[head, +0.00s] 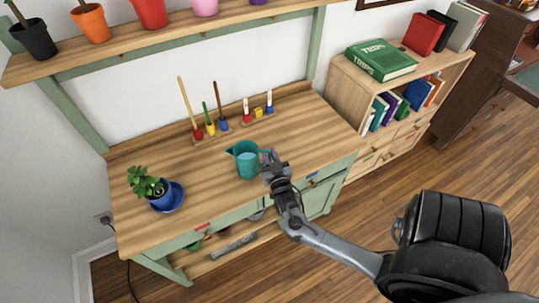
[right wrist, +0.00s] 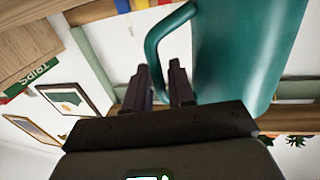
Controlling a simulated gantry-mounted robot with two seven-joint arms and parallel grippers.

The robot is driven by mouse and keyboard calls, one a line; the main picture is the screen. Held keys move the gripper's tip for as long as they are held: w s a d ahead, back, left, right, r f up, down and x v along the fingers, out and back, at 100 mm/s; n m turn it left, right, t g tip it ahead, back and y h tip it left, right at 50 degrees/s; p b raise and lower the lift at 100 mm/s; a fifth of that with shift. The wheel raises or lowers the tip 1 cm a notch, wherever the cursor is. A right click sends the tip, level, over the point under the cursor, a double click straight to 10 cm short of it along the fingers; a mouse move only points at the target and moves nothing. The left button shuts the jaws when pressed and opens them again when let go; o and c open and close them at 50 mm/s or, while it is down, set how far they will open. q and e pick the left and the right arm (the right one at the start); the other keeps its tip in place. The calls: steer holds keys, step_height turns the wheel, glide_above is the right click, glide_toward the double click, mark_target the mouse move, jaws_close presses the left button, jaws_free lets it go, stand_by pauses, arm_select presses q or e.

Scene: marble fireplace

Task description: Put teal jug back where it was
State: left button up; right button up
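The teal jug (head: 247,162) is upright at the middle of the wooden workbench (head: 215,180), its spout toward the left and its handle toward the right. Light blue shows on its front; I cannot tell what it is. I cannot tell whether its base touches the bench top. My right gripper (head: 270,164) is at the handle. In the right wrist view the jug (right wrist: 245,50) fills the upper right, and its handle passes between the two fingers (right wrist: 161,75), which sit close on both sides of it. My left gripper is not in view.
A plant in a blue pot (head: 155,190) stands on a blue saucer (head: 170,201) at the bench's left. Coloured tools in wooden holders (head: 215,128) stand behind the jug. A shelf with several pots (head: 95,22) hangs above. A bookcase (head: 350,88) stands right. Bench top around the jug is mostly clear.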

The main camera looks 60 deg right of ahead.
steer(key=shift+o, duration=1.4)
steer(key=shift+r, duration=0.1)
